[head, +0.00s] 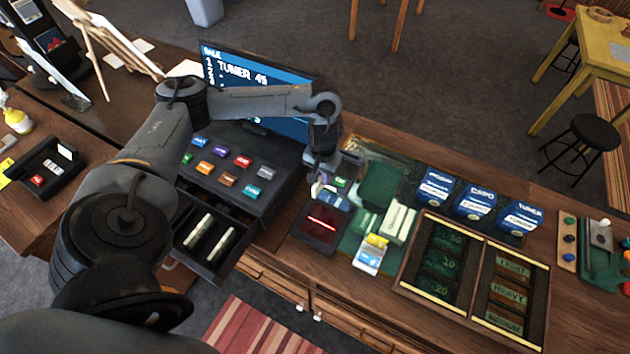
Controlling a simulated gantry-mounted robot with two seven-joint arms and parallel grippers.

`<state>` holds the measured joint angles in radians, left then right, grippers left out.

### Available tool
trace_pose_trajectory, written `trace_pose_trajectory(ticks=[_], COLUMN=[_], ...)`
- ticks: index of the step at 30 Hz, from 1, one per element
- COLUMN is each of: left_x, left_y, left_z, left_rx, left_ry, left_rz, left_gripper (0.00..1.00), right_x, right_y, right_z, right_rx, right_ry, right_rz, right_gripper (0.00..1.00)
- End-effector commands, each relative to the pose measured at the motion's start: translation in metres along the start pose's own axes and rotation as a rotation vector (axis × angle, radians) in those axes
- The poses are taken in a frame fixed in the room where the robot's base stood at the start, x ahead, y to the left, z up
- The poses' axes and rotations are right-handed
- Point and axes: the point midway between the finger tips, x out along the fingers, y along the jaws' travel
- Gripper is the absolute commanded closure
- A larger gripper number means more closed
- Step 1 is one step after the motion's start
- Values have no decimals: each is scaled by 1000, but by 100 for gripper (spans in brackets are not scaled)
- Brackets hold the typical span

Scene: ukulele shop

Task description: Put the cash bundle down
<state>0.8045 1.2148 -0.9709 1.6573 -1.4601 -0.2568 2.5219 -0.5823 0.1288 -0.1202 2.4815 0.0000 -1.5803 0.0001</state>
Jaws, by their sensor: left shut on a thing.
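My left gripper (326,178) reaches in from the left and is over the counter between the register's keys and the green mat. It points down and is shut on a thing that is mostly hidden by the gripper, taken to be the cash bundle. Two pale bundles (200,230) lie in the open cash drawer (187,255) below the register (235,180). More pale green bundles (399,222) lie on the green mat (352,238), right of the gripper. My right gripper is not in view.
A dark pad with a red line (321,225) lies just below the gripper. Blue boxes (480,203) and a divided tray (395,285) stand on the right. The register's screen (262,80) rises behind my forearm. A small dark case (50,170) is at left.

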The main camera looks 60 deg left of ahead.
Motion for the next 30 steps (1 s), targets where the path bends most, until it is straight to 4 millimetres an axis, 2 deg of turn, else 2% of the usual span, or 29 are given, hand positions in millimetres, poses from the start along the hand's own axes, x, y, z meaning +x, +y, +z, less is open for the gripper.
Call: trace_pose_trajectory(ticks=[1,3,7,12,18,27,30], left_x=[15,23,34,40,43,76,80], left_y=[-12,-24,-42,-56,-58,-58,-58], left_z=[-4,-10,-20,-27,-28,-28,-28], left_rx=[-6,-6,-4,-2,1,0,0], left_ry=[-2,-2,-2,-1,-1,-2,0], left_rz=[-3,-3,-1,0,1,1,1], left_gripper=[100,100,100,100,100,100,100], right_x=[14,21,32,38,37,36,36], right_y=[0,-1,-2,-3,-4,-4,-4], right_z=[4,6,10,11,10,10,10], right_rx=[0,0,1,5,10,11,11], right_ry=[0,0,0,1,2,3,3], right_rz=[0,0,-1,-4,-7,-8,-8], right_gripper=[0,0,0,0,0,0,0])
